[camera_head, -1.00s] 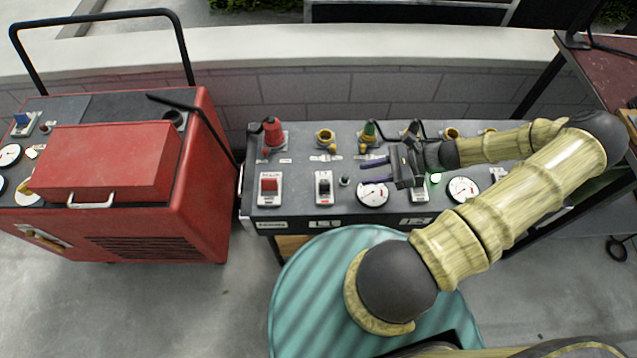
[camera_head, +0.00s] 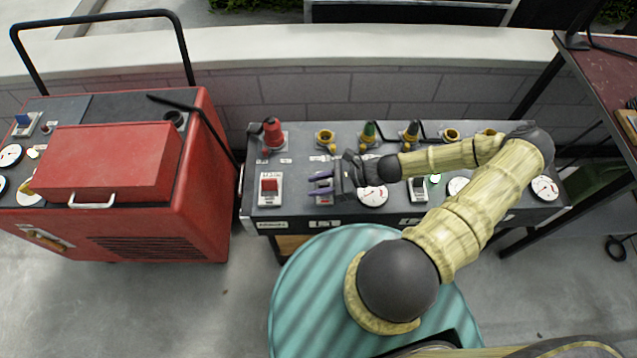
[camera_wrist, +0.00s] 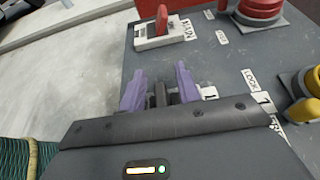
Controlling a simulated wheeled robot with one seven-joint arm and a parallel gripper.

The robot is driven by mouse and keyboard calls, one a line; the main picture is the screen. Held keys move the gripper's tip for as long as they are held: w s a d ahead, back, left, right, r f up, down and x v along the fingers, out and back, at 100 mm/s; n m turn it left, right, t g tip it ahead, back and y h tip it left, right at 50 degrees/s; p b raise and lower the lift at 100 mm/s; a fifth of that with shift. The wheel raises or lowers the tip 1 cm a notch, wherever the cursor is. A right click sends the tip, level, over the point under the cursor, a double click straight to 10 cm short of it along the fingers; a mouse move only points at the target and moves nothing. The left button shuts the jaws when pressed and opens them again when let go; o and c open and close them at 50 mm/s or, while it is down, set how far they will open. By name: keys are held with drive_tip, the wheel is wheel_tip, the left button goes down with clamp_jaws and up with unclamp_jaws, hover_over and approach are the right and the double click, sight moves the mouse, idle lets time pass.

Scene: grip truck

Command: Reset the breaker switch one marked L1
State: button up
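A grey control panel (camera_head: 300,222) carries a row of switches and gauges. My gripper (camera_head: 320,183) is over its left part, with its purple fingers pointing left. It covers the spot where a black switch on a white plate showed earlier. In the wrist view my gripper (camera_wrist: 160,74) has its two fingers spread apart. A dark upright piece (camera_wrist: 159,95) shows between them; I cannot tell whether it is the switch lever. The switch's position is hidden.
A red rocker switch (camera_head: 269,188) marked MAIN is left of my gripper; it also shows in the wrist view (camera_wrist: 160,20). Red (camera_head: 273,134) and green (camera_head: 368,134) connectors stand along the back. A red generator cart (camera_head: 110,165) is at the left.

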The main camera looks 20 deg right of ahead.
clamp_jaws()
idle(0.4)
drive_tip(key=shift+s+a+n+t+p, duration=0.1)
drive_tip(key=shift+s+n+t+p, duration=0.25)
drive_tip(key=shift+n+t, duration=0.25)
drive_tip(key=shift+s+a+f+n+t, duration=0.1)
drive_tip(key=shift+s+n+t, duration=0.1)
drive_tip(key=shift+n+t, duration=0.35)
drive_tip(key=shift+s+f+n+t, duration=0.1)
drive_tip(key=shift+s+n+t, duration=0.15)
drive_tip(key=shift+n, duration=0.5)
unclamp_jaws()
